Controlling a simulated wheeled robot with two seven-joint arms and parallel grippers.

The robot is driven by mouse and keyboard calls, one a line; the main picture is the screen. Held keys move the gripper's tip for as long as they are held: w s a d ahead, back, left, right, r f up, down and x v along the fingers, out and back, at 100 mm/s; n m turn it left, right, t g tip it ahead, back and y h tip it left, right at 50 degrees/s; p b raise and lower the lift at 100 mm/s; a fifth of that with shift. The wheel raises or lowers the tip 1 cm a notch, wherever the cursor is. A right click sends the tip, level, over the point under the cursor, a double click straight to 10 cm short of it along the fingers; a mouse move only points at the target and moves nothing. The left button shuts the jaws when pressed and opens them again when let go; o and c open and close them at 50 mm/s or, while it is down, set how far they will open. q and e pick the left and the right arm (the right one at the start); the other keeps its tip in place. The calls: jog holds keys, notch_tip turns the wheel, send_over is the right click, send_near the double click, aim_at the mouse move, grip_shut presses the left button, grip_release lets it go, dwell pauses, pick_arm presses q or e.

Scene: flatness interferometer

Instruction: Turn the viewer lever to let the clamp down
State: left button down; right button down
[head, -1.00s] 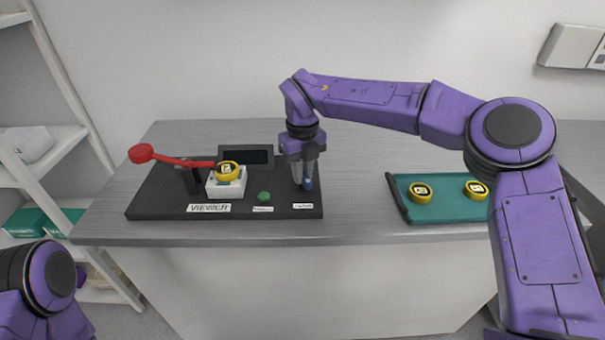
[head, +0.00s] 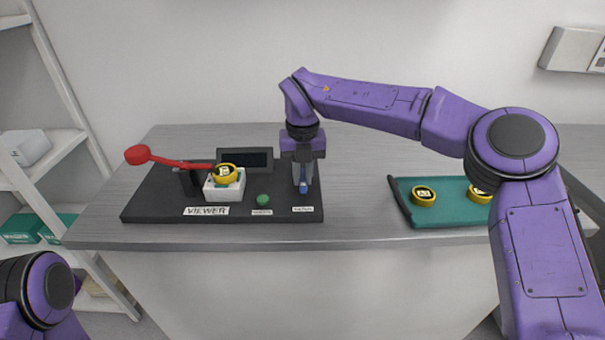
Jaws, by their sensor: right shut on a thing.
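The dark viewer base (head: 150,205) lies on the table, with a "VIEWER" label at its front. A red arm with a round red end (head: 137,155) slopes from the left toward a yellow-rimmed disc (head: 224,173). The disc sits on a white block (head: 224,190). A small blue part (head: 303,188) stands at the base's right side. My right gripper (head: 303,181) points down and is shut on this blue part, whose upper portion the fingers hide. My left gripper is out of view; only part of that arm shows at lower left.
A dark screen (head: 246,160) stands behind the block. A green button (head: 263,199) sits in front, close left of my right gripper. A teal tray (head: 440,214) with two yellow-rimmed discs lies to the right. The table between base and tray is clear.

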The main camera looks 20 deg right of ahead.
aim_at(303, 177)
jog(key=shift+w+r, duration=0.1)
jog(key=c, duration=1.1)
grip_release()
notch_tip(303, 177, up, 10)
jog(key=shift+r, duration=0.2)
jog(key=shift+f, duration=0.1)
